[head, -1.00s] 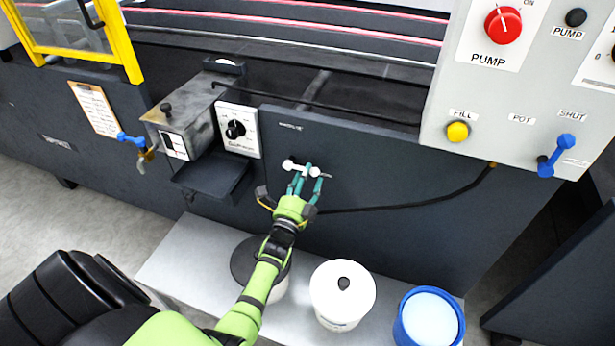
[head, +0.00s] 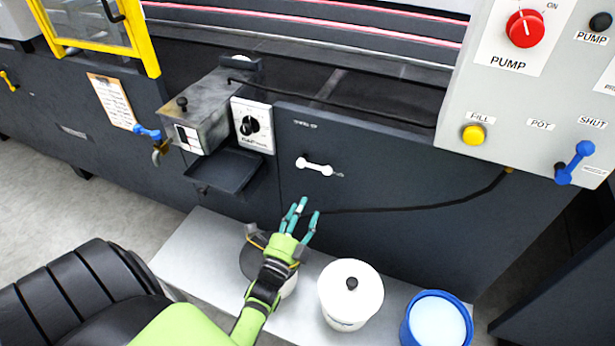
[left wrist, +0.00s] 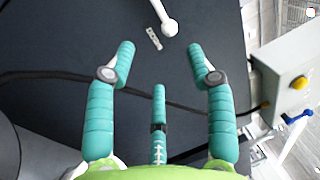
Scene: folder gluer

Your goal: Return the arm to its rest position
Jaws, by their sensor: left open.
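My left gripper (head: 301,218), green with teal fingers, is open and empty in front of the dark machine panel. It is below and apart from the white handle (head: 314,167) on that panel. In the left wrist view the teal fingers (left wrist: 160,70) are spread, with nothing between them. The end of the white handle (left wrist: 168,24) shows beyond the fingertips there. My left arm comes in from the bottom of the head view. My right gripper is not in view.
A grey shelf (head: 190,246) below holds a dark-lidded pot (head: 252,268), a white lidded pot (head: 350,290) and a blue-rimmed bucket (head: 437,322). A black cable (head: 420,205) crosses the panel near the gripper. A control box (head: 530,90) juts out at the right, a small tray (head: 228,170) at the left.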

